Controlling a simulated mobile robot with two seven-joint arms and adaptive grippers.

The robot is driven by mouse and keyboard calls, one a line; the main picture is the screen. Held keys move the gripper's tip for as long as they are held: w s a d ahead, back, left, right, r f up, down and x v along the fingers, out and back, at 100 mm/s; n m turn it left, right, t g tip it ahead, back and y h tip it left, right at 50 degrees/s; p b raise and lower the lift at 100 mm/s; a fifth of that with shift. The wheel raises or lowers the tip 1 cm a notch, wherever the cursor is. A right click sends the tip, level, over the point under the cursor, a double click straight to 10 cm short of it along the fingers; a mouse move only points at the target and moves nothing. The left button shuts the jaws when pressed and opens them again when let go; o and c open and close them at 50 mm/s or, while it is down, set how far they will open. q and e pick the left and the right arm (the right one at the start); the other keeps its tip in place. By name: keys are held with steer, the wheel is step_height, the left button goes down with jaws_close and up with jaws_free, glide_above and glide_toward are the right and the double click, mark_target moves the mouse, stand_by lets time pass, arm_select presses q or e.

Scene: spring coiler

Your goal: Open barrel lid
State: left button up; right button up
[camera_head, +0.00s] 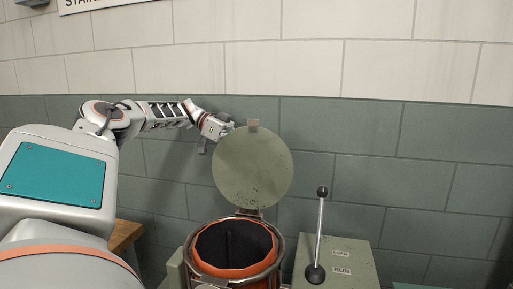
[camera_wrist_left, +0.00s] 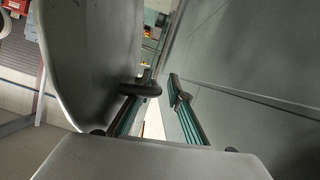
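The round grey-green barrel lid (camera_head: 252,167) stands upright, raised on its hinge behind the barrel, with a small tab (camera_head: 253,125) at its top. The barrel (camera_head: 236,272) is open, with an orange rim and a dark inside. My left gripper (camera_head: 217,134) is beside the lid's upper left edge. In the left wrist view the lid (camera_wrist_left: 92,55) fills the left side. The left gripper's fingers (camera_wrist_left: 160,92) are spread there with a gap between them, one finger close to the lid. I cannot tell whether it touches. My right gripper is not in view.
A green box (camera_head: 345,262) with a black-knobbed lever (camera_head: 320,225) and a RUN label stands right of the barrel. A block wall (camera_head: 350,150) is close behind the lid and gripper. A wooden surface (camera_head: 125,236) shows at the left.

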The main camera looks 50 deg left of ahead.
mark_target(236, 137)
arm_select(q)
steer(key=shift+s+a+f, duration=0.1)
steer(key=shift+a, duration=0.35)
steer(key=shift+v, duration=3.35)
steer(key=shift+s, duration=0.1)
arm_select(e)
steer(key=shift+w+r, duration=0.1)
